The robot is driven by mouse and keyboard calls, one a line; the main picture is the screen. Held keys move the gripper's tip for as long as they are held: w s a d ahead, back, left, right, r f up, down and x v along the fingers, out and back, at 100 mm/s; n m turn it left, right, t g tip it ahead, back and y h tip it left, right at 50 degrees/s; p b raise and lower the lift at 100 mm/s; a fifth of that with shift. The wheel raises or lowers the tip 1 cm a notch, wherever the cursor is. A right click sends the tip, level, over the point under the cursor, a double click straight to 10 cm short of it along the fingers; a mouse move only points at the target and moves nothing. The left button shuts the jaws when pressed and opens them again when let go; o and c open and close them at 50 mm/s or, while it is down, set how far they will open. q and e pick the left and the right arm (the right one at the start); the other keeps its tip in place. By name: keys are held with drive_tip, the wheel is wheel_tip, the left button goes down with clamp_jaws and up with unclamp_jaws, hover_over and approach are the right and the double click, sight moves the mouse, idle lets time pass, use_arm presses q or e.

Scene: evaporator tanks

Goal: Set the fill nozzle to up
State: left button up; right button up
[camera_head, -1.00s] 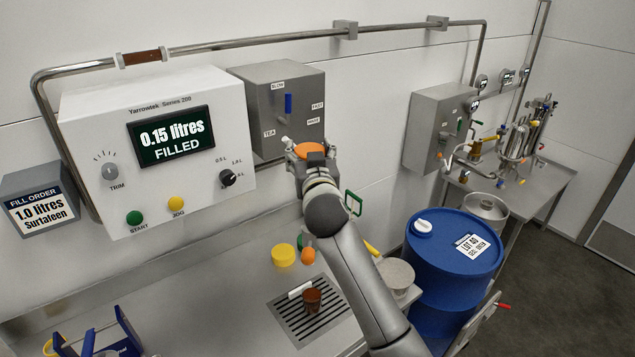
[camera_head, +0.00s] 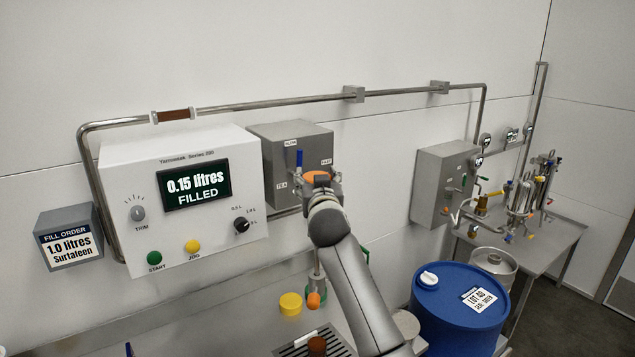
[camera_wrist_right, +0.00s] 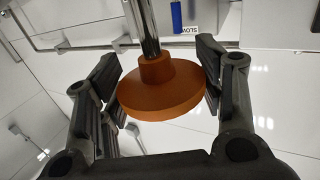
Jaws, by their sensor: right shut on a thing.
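My right gripper (camera_head: 320,178) is in front of the grey box (camera_head: 268,145) on the wall, just below its upright blue lever (camera_head: 299,158). It is shut on an orange round knob (camera_head: 315,175). In the right wrist view, the orange knob (camera_wrist_right: 161,92) is a wide disc on a bright steel rod (camera_wrist_right: 142,25), with my fingers on both sides. Below the box a steel piece with an orange tip (camera_head: 314,300) hangs above the counter, partly hidden by my arm. I cannot tell how it joins the knob. My left gripper is not in view.
The filler panel (camera_head: 183,245) reads 0.15 litres filled. A blue drum (camera_head: 440,300) stands right of my arm. Pipes run along the wall.

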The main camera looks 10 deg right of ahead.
drive_tip(key=o, duration=1.4)
drive_tip(key=shift+r, duration=0.45)
drive_tip(key=shift+c, duration=0.2)
drive_tip(key=shift+o, duration=0.6)
drive_tip(key=shift+f, duration=0.1)
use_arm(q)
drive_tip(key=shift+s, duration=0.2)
use_arm(e)
drive_tip(key=shift+f, duration=0.1)
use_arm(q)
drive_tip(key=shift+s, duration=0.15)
use_arm(e)
drive_tip(key=shift+f, duration=0.1)
drive_tip(key=s+a, duration=0.1)
drive_tip(key=s, duration=1.1)
drive_tip(key=shift+a, duration=0.25)
